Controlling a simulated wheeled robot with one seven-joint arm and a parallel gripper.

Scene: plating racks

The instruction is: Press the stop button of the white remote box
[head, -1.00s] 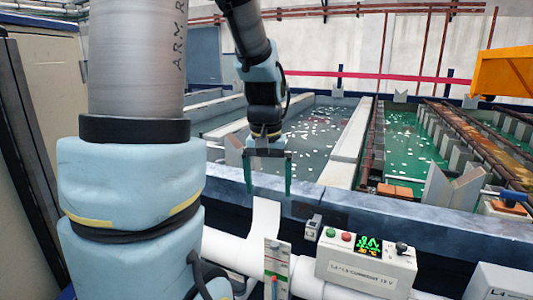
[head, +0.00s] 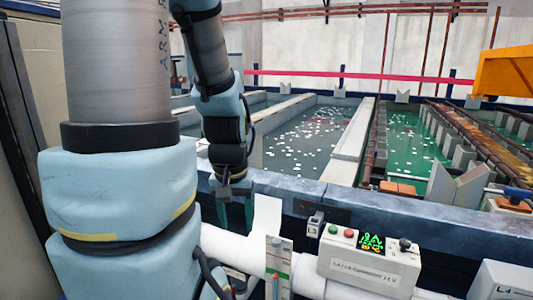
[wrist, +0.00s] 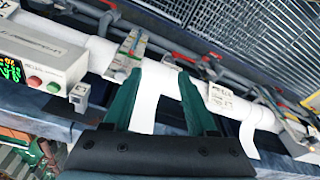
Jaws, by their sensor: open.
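The white remote box (head: 360,270) sits on the white pipe in the head view, with a green button (head: 333,229), a red button (head: 348,233), a lit green display (head: 371,243) and a black knob (head: 405,244). In the wrist view the box (wrist: 45,45) is at the upper left, its red button (wrist: 35,82) and green button (wrist: 53,88) showing. No wording on the buttons is readable. My gripper (head: 236,214) is open, left of the box in the head view, touching none of its buttons. Its green fingers (wrist: 160,88) are apart in the wrist view.
A small gauge panel (head: 278,265) stands left of the box against the white pipe (head: 232,250). A small grey box (head: 315,224) sits on the tank edge. Another white box (head: 500,282) is at the lower right. Tanks with liquid (head: 310,140) lie behind.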

